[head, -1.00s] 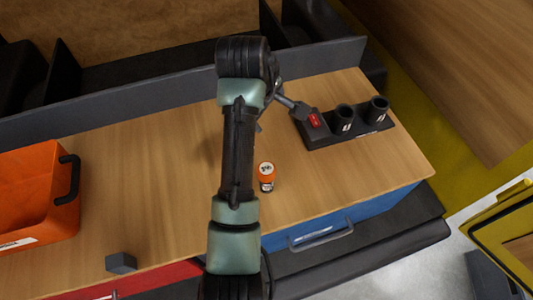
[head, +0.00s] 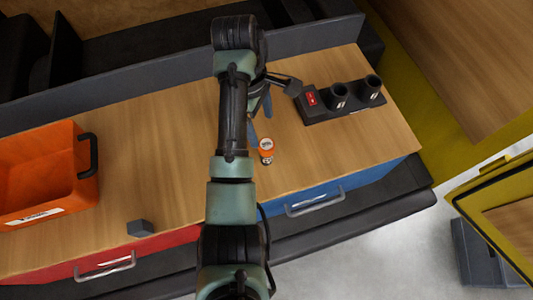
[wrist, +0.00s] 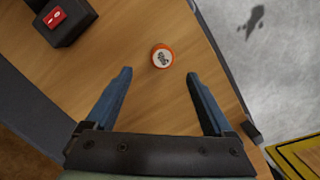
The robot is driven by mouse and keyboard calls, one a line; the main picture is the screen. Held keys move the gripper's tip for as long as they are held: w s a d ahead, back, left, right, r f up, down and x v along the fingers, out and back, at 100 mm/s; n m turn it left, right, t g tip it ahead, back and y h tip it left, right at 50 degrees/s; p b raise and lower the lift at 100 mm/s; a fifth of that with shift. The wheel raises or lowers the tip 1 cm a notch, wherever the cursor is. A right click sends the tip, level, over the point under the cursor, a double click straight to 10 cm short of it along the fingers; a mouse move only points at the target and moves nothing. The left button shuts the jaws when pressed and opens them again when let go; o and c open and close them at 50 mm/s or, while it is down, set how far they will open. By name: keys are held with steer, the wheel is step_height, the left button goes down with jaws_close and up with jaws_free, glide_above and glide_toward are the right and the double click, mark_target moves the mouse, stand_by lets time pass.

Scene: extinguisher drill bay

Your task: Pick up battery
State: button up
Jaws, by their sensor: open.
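The battery (head: 266,150) is a small cylinder with an orange rim and a pale marked top. It stands upright on the wooden worktop, right of my arm in the head view. In the wrist view the battery (wrist: 162,56) lies beyond my fingertips, roughly centred between them. My gripper (wrist: 158,73) is open and empty, with its two blue fingers spread apart. In the head view my gripper (head: 262,108) is partly hidden by my arm, and sits behind the battery. No contact with the battery shows.
A dark holder (head: 340,103) with two cups and a red switch (head: 311,98) stands at the back right. An orange bin (head: 45,175) is at the left. A small grey block (head: 140,228) lies near the front edge. The worktop (head: 150,170) is clear between.

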mark_target(266, 144)
steer(key=f, duration=0.1)
steer(key=f+b, duration=0.1)
steer(key=f, duration=0.1)
steer(key=shift+s+d+f, duration=0.1)
steer(key=shift+d, duration=0.1)
steer(key=f, duration=0.1)
steer(key=f+p, duration=0.1)
steer(key=f, duration=0.1)
steer(key=s+f, duration=0.1)
steer(key=shift+d+f+p, duration=0.15)
steer(key=shift+d+p, duration=0.2)
steer(key=shift+d, duration=0.05)
steer(key=shift+w+f, duration=0.1)
steer(key=shift+f, duration=0.35)
jaws_close()
